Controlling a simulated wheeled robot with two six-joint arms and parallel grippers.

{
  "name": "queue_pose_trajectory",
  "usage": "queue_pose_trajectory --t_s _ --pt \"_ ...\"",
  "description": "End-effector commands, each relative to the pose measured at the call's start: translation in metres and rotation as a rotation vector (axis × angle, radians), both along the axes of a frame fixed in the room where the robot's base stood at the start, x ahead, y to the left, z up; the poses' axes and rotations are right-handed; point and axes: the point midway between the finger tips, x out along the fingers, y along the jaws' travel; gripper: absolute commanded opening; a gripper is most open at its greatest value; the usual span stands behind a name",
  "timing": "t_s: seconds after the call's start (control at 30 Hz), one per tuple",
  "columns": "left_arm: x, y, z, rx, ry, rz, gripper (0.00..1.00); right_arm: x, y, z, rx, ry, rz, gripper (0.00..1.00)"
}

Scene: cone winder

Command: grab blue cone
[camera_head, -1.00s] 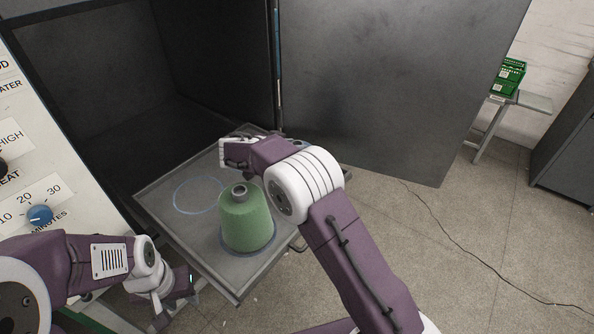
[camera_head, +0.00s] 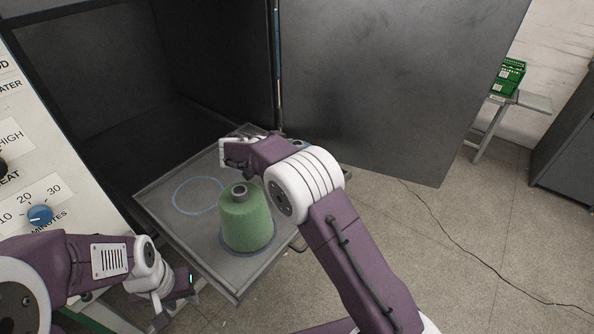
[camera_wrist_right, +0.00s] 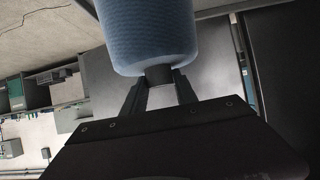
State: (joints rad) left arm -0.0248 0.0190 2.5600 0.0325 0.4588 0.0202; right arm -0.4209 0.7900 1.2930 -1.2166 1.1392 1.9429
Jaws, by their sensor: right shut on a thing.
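The blue cone (camera_wrist_right: 150,30) fills the top middle of the right wrist view, with its dark core end (camera_wrist_right: 158,74) towards me. My right gripper (camera_wrist_right: 160,84) is shut on that core end, one finger on each side. In the head view my right wrist hides nearly all of this cone; only a small bluish patch shows beside it. A green cone (camera_head: 245,218) stands upright on the grey tray (camera_head: 190,238), inside a ring mark. My left gripper (camera_head: 186,283) is low at the left, apart from the tray; its fingers are too unclear to judge.
An empty blue ring (camera_head: 198,195) is marked on the tray, left of the green cone. A dark open cabinet (camera_head: 100,80) lies behind, its large door (camera_head: 400,80) swung right. A control panel (camera_head: 35,180) is at left. A green crate (camera_head: 508,78) sits on a far table.

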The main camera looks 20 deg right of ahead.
Motion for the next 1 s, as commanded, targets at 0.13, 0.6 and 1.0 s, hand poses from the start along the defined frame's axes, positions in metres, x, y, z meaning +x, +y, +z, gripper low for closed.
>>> queue_pose_trajectory --t_s 0.13,0.6,1.0 --pt "0.000 0.000 0.000 0.000 0.000 0.000 0.36 0.000 0.000 -0.001 0.000 0.002 -0.001 0.00" --pt "0.000 0.000 0.001 0.000 0.000 0.000 0.36 0.001 0.000 0.015 0.000 -0.005 -0.001 0.00" --pt "0.000 0.000 0.014 0.000 0.000 0.000 0.36 0.001 0.000 0.115 0.002 -0.010 0.000 0.00"
